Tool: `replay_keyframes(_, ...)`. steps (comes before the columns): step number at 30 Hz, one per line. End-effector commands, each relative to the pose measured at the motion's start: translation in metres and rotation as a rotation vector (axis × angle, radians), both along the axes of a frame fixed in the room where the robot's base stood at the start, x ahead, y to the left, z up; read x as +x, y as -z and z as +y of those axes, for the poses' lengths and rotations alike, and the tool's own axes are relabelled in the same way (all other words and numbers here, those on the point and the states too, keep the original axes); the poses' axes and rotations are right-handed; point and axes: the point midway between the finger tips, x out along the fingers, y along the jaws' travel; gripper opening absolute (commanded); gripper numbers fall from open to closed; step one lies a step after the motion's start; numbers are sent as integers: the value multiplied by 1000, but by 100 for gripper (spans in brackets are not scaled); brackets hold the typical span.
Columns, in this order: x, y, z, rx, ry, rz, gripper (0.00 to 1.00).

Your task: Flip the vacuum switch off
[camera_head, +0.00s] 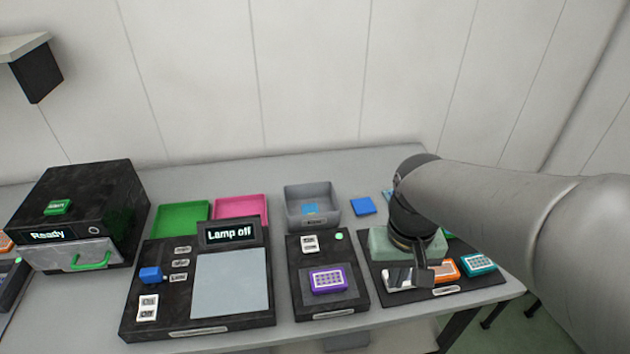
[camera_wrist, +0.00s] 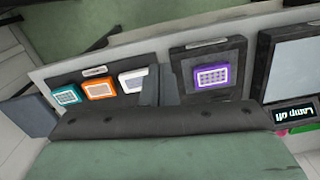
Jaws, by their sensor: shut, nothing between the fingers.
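A black box (camera_head: 328,275) in the middle of the table has two small white switch plates (camera_head: 310,244), a lit green lamp (camera_head: 339,236) and a purple plate (camera_head: 328,280) with a grid of wells. The print on the switch plates is too small to read, so I cannot tell which box carries the vacuum switch. My gripper (camera_head: 421,277) is shut and empty, pointing down over the black mat to the right of this box. In the wrist view its fingers (camera_wrist: 158,85) show between a white plate and the purple plate; this view hides the switch plates.
The black mat (camera_head: 471,291) holds white, orange (camera_head: 445,270) and teal (camera_head: 478,264) plates. Left stands a "Lamp off" console (camera_head: 199,325) with a blue knob and switches. A grey bin (camera_head: 312,201), pink tray (camera_head: 241,204) and green tray (camera_head: 180,217) stand behind.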

Motion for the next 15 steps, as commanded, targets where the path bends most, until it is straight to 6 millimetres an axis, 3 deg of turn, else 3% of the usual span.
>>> replay_keyframes(1,22,-9,9,-5,-15,23,0)
replay_keyframes(6,90,-27,43,-18,-58,98,0)
replay_keyframes(15,187,-22,117,-31,-120,223,0)
